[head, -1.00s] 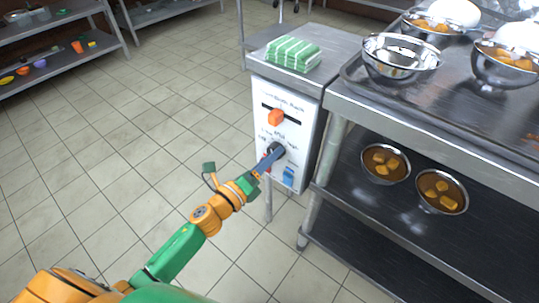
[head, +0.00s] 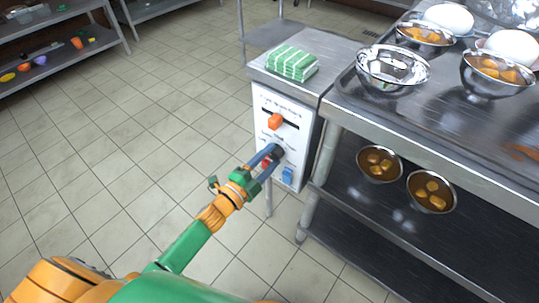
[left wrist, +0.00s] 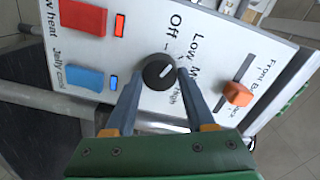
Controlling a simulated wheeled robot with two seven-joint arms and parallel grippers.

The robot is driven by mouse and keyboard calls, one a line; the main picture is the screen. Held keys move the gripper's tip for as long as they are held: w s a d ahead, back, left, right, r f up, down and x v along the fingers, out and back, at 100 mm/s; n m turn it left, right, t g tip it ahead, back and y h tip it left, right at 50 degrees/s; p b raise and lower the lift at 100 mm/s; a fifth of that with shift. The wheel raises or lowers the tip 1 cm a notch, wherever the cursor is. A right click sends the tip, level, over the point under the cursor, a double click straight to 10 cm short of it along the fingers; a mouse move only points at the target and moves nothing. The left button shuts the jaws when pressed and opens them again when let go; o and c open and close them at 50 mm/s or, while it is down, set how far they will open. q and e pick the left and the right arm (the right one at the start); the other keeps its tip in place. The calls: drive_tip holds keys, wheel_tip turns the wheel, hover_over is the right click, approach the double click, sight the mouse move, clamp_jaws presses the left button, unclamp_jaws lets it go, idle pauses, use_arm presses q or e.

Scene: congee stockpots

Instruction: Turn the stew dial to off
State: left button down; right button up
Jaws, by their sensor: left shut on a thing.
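The round black dial (left wrist: 158,72) is on a white control panel (head: 265,104) marked Off, Low, Med and High. In the head view the dial (head: 279,151) is partly covered by my fingers. My left gripper (left wrist: 161,80) has its two blue-grey fingers on either side of the dial, shut on it; it also shows in the head view (head: 272,155). A pale pointer line on the dial is turned away from the Off label, toward the Med and High side. My right gripper is not in view.
An orange slider (head: 275,121) is above the dial. A red switch (left wrist: 84,17) and a blue switch (left wrist: 84,77) are close beside it. A folded green-striped towel (head: 292,62) lies on top. A steel table (head: 345,113) with bowls stands to the right. Open floor lies left.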

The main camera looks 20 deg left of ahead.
use_arm(q)
drive_tip(key=n+p, duration=0.1)
drive_tip(key=n, duration=0.3)
drive_tip(key=shift+r+n, duration=0.1)
drive_tip(key=shift+n, duration=0.2)
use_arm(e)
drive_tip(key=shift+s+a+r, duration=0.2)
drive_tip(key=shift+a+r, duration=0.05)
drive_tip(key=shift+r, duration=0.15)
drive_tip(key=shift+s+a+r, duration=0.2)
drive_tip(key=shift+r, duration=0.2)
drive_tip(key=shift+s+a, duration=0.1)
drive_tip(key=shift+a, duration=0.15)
use_arm(q)
drive_tip(key=shift+c, duration=1.2)
unclamp_jaws()
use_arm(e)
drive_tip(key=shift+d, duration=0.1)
use_arm(q)
drive_tip(key=p+v, duration=0.2)
drive_tip(key=v, duration=0.5)
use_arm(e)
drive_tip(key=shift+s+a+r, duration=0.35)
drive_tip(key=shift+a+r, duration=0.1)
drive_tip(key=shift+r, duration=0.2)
